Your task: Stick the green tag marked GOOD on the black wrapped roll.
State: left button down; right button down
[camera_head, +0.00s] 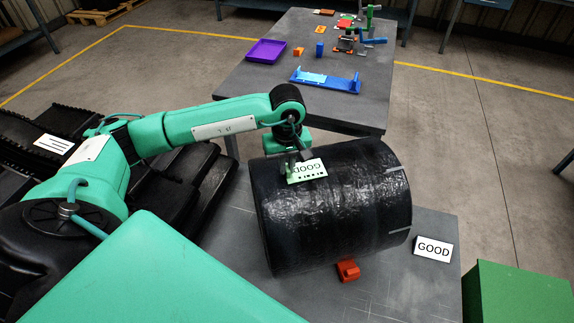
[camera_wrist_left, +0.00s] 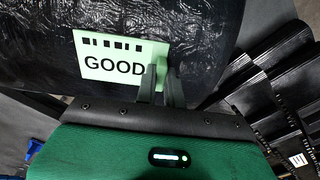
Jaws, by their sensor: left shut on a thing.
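The black wrapped roll (camera_head: 335,205) lies on its side on a grey table. The light green tag marked GOOD (camera_head: 307,171) is at the upper left part of the roll. My left gripper (camera_head: 290,160) is shut on the tag's edge. In the left wrist view the tag (camera_wrist_left: 110,62) is flat in front of the roll's shiny wrap (camera_wrist_left: 200,30), with the fingers (camera_wrist_left: 163,85) at its right edge. I cannot tell whether the tag touches the wrap. My right gripper is not in view.
A red block (camera_head: 348,270) sits against the roll's front. A green box (camera_head: 515,295) is at the lower right. A second table (camera_head: 250,85) behind holds a purple tray (camera_head: 266,51) and a blue fixture (camera_head: 325,80).

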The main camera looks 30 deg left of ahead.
pick_arm(q)
jog(key=shift+s+f, duration=0.1)
jog(key=shift+f, duration=0.1)
jog(key=c, duration=1.5)
grip_release()
jog(key=shift+o, duration=0.3)
jog(key=shift+r, duration=0.1)
notch_tip(320, 180, up, 14)
jog(key=b, duration=0.3)
